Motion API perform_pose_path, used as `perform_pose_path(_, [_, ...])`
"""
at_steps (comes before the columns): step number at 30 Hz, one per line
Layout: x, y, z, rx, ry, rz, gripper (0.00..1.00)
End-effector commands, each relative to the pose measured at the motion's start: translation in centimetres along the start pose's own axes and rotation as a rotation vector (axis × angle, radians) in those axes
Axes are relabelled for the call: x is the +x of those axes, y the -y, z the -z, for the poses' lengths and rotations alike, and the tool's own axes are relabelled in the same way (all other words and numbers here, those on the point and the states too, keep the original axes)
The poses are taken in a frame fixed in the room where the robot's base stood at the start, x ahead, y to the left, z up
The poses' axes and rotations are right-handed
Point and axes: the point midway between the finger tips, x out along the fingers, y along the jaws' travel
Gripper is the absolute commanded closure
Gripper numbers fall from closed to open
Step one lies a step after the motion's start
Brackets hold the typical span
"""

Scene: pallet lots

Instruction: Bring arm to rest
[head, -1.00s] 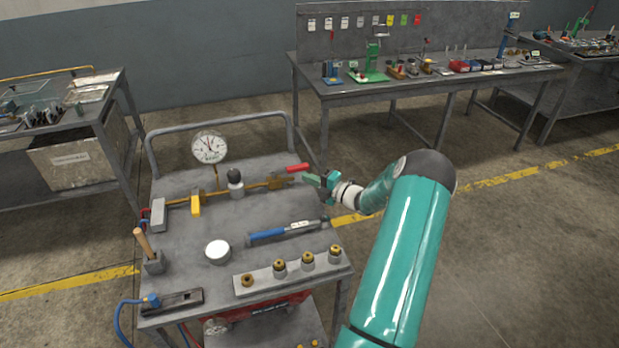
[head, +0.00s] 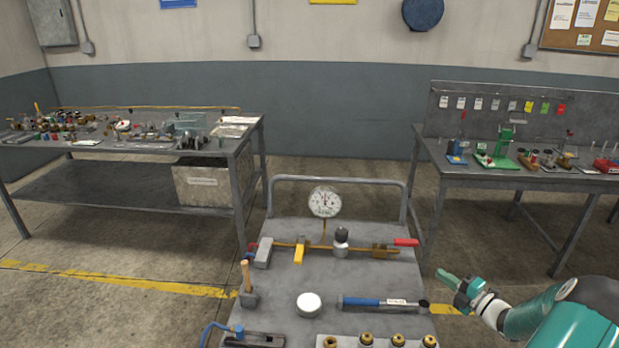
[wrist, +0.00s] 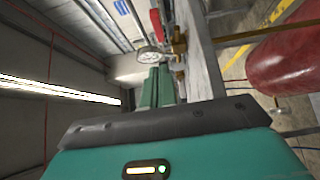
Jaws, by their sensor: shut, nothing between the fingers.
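My gripper (head: 447,279) shows in the head view at the lower right, just off the right side of the cart. Its green fingers are together and hold nothing. In the wrist view the two fingers (wrist: 155,88) lie side by side, pointing up the picture. My teal arm (head: 570,325) comes in from the lower right corner of the head view, bent at the joint. The grey cart (head: 365,280) stands to the left of the gripper, and I see no contact between them.
The cart carries a pressure gauge (head: 324,201), a red-handled valve (head: 406,242), a blue-handled torque wrench (head: 372,302), a white round piece (head: 309,303) and brass fittings. A bench (head: 250,135) stands at the left and another (head: 437,160) at the right. Bare floor lies between cart and right bench.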

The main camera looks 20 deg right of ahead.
Motion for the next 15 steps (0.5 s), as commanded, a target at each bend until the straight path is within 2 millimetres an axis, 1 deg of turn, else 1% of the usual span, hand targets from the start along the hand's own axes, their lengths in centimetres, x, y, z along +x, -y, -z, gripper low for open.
perform_pose_path(3, [0.1, -0.1, 0.2, -0.007, -0.005, 0.003, 1.0])
perform_pose_path(5, [0.7, -0.6, 0.7, -0.033, -0.026, 0.013, 1.0])
perform_pose_path(8, [2.6, -2.1, 3.0, -0.138, -0.108, 0.051, 1.0])
perform_pose_path(11, [5.4, -4.3, 6.9, -0.321, -0.249, 0.103, 1.0])
perform_pose_path(12, [6.4, -5.3, 8.8, -0.407, -0.314, 0.124, 1.0])
perform_pose_path(14, [7.8, -6.6, 11.7, -0.543, -0.416, 0.147, 1.0])
perform_pose_path(15, [8.5, -7.5, 13.6, -0.632, -0.483, 0.157, 1.0])
